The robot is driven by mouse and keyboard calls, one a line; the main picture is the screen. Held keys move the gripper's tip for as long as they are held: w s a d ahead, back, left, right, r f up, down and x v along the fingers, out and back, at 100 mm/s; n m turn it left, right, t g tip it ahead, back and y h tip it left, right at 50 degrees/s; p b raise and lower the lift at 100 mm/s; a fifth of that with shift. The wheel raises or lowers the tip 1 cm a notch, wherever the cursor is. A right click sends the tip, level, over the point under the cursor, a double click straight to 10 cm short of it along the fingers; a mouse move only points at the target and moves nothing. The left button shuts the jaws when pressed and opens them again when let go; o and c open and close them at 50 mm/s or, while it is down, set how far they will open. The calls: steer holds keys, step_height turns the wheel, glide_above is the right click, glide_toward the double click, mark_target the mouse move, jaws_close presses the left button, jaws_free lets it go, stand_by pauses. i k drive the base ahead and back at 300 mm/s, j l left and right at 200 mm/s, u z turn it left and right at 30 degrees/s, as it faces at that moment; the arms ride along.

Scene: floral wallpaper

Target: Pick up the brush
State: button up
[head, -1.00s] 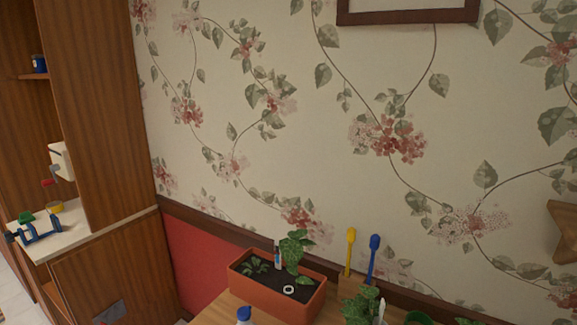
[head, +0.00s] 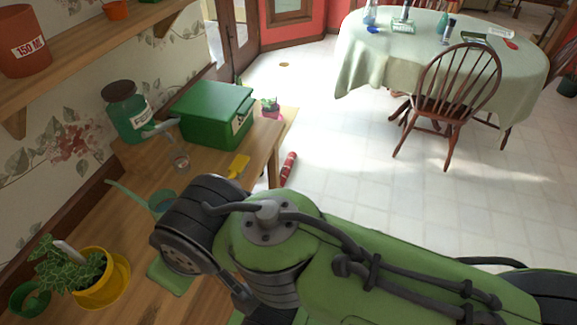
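I cannot make out a sure brush. My green arm fills the lower middle and right of the head view. My gripper's fingertips are not visible, hidden behind or below the arm.
On the bench are a green box (head: 212,112), a green jar (head: 127,112) and a potted plant in a yellow pot (head: 97,285). A wooden chair (head: 450,95) stands at the far table. Pale tiled floor (head: 345,165) between bench and table is largely open.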

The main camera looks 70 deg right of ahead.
mark_target(240, 164)
steer(key=z, duration=0.45)
steer(key=l+z, duration=0.15)
steer(key=z, duration=0.25)
steer(key=l+z, duration=0.1)
steer(key=z, duration=0.35)
steer(key=u, duration=1.5)
steer(key=k+u, duration=0.1)
steer(key=l+z, duration=0.15)
steer(key=z, duration=0.2)
steer(key=k+l+z, duration=0.1)
steer(key=z, duration=0.3)
steer(key=l+z, duration=0.35)
steer(key=u, duration=0.4)
steer(key=i+l+u, duration=0.1)
steer(key=u, duration=0.3)
steer(key=l+u, duration=0.15)
steer(key=u, duration=0.25)
steer(key=l+u, duration=0.1)
steer(key=u, duration=0.3)
steer(key=l+u, duration=0.15)
steer(key=u, duration=0.25)
